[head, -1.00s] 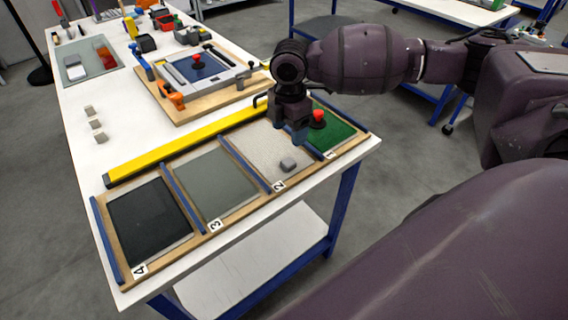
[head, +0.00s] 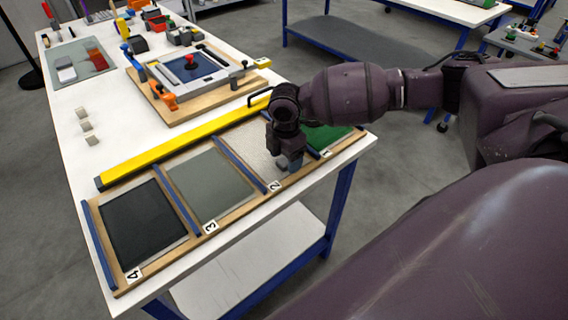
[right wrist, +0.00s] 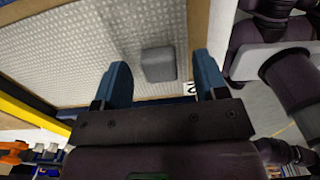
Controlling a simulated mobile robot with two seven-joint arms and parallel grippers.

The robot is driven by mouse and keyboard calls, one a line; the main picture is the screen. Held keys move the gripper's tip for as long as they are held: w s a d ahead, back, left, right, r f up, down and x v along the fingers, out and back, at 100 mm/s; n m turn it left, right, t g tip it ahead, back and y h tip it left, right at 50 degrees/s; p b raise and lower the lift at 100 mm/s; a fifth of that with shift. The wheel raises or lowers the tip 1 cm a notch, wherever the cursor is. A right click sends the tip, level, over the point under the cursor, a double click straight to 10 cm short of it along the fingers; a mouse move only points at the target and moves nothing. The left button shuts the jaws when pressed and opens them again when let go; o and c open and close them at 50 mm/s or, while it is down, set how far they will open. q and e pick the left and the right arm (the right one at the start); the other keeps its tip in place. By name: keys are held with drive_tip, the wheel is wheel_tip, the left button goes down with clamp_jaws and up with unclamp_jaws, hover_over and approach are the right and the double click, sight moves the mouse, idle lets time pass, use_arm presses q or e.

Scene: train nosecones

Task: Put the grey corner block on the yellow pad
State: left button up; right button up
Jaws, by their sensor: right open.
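A small grey block (right wrist: 158,65) with rounded edges lies on the light textured sheet in section 2 of the wooden tray. In the right wrist view it sits between and beyond the two blue fingertips, with clear gaps to both. My right gripper (head: 290,163) is open over section 2 and hides most or all of the block in the head view. Its two fingers (right wrist: 163,75) are apart with nothing held. I see no clear yellow pad; a long yellow bar (head: 185,143) lies along the tray's back edge. My left gripper is not in view.
The wooden tray has blue dividers (head: 240,164), with dark section 4 (head: 138,222), grey section 3 (head: 212,184) and green section 1 (head: 330,136). Several small pale blocks (head: 85,125) stand at left. A clamped frame (head: 190,75) is behind.

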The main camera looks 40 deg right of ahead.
drive_tip(key=shift+f, duration=0.3)
drive_tip(key=shift+r, duration=0.1)
drive_tip(key=c, duration=1.1)
